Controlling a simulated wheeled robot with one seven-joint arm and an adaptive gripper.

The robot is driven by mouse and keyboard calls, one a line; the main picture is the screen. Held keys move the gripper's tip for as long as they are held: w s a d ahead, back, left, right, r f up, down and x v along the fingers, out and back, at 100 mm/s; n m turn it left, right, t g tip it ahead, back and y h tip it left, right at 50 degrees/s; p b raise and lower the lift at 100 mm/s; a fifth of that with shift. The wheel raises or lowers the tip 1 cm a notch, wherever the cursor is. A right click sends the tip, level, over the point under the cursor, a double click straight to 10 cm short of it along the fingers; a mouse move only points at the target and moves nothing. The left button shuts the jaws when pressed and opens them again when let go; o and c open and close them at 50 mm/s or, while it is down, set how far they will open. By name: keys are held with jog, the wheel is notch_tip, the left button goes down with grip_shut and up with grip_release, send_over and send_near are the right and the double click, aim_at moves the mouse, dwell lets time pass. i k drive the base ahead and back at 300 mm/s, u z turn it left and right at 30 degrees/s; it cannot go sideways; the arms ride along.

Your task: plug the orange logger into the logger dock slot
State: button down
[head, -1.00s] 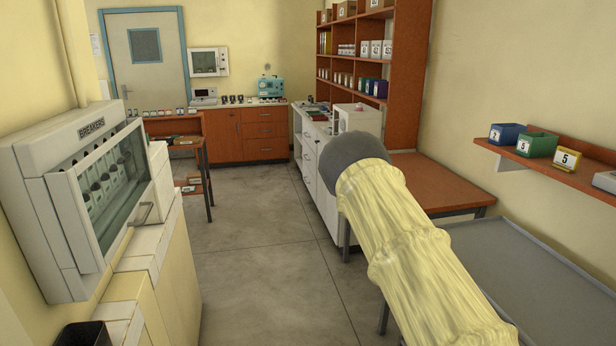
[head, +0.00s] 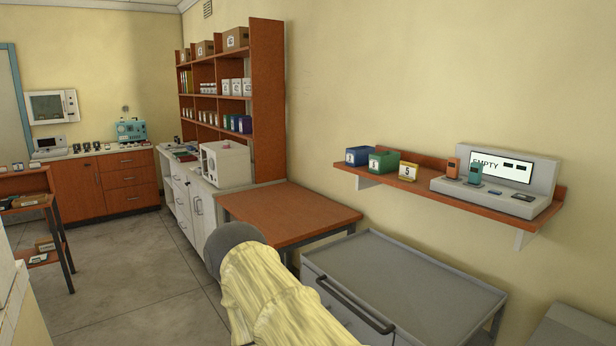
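An orange logger (head: 453,167) stands upright at the left end of a grey dock (head: 545,178) on the wall shelf at the right. A teal logger (head: 475,172) stands just right of it. The dock's screen (head: 490,165) reads "EMPTY". Along the dock's front, right of the teal logger, are a small flat bluish patch and a dark rectangle; I cannot tell which is an open slot. My yellow-sleeved arm with a grey rounded joint shows at the bottom, well left of and below the dock. My gripper is not in view.
Open floor (head: 125,270) lies left.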

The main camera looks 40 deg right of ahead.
aim_at(453, 164)
jog(key=z, duration=2.05)
